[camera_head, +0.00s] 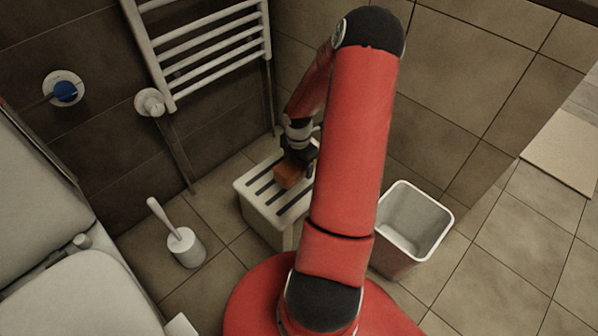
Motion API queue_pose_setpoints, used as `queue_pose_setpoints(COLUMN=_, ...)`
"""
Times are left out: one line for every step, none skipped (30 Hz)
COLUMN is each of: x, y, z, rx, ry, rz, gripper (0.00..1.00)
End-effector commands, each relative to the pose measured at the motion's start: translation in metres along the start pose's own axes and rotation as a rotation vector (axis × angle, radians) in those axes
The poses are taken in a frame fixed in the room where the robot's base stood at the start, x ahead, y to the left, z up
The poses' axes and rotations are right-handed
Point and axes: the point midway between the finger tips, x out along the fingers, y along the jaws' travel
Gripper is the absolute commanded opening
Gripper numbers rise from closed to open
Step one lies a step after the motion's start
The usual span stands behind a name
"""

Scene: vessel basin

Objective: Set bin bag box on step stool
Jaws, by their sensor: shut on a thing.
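The bin bag box (288,175) is a small orange-brown box at the top of the step stool, near its middle. The step stool (252,205) is white with dark slots in its top and stands on the floor by the wall. My gripper (301,162) is shut on the box from above. The box looks low over the slats; whether it touches them I cannot tell. My red arm hides the right part of the stool and some of the gripper.
A white toilet brush holder (186,248) with its brush stands left of the stool. A white open waste bin (414,222) stands to the right, behind my arm. A towel radiator (212,45) is on the wall behind. The toilet (75,295) is at lower left.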

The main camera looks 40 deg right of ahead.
Motion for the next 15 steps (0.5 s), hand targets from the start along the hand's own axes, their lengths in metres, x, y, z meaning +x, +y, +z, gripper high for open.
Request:
queue_pose_setpoints(x=0.01, y=0.0, z=-0.001, rx=-0.001, ry=0.002, rz=-0.003, gripper=0.45)
queue_pose_setpoints(x=0.015, y=0.0, z=-0.001, rx=-0.002, ry=0.002, rz=-0.003, gripper=0.45)
queue_pose_setpoints(x=0.022, y=0.0, z=-0.001, rx=-0.002, ry=0.002, rz=-0.002, gripper=0.45)
queue_pose_setpoints(x=0.026, y=0.0, z=-0.001, rx=-0.002, ry=0.002, rz=-0.002, gripper=0.45)
queue_pose_setpoints(x=0.03, y=0.0, z=0.0, rx=-0.001, ry=0.001, rz=-0.002, gripper=0.45)
queue_pose_setpoints(x=0.033, y=0.0, z=0.0, rx=-0.001, ry=0.001, rz=-0.002, gripper=0.45)
queue_pose_setpoints(x=0.034, y=0.0, z=0.0, rx=-0.001, ry=0.0, rz=-0.001, gripper=0.45)
queue_pose_setpoints(x=0.034, y=0.001, z=0.0, rx=-0.001, ry=0.0, rz=-0.001, gripper=0.45)
queue_pose_setpoints(x=0.034, y=0.001, z=0.0, rx=-0.001, ry=-0.001, rz=0.0, gripper=0.45)
queue_pose_setpoints(x=0.033, y=0.001, z=0.0, rx=-0.001, ry=-0.001, rz=0.0, gripper=0.45)
queue_pose_setpoints(x=0.033, y=0.001, z=0.0, rx=0.0, ry=-0.001, rz=0.0, gripper=0.45)
queue_pose_setpoints(x=0.033, y=0.0, z=0.0, rx=0.0, ry=-0.001, rz=0.0, gripper=0.45)
queue_pose_setpoints(x=0.033, y=0.0, z=0.0, rx=0.0, ry=0.0, rz=0.0, gripper=0.45)
queue_pose_setpoints(x=0.033, y=0.0, z=0.0, rx=0.0, ry=0.0, rz=0.0, gripper=0.45)
queue_pose_setpoints(x=0.034, y=0.0, z=0.0, rx=0.0, ry=0.0, rz=-0.001, gripper=0.45)
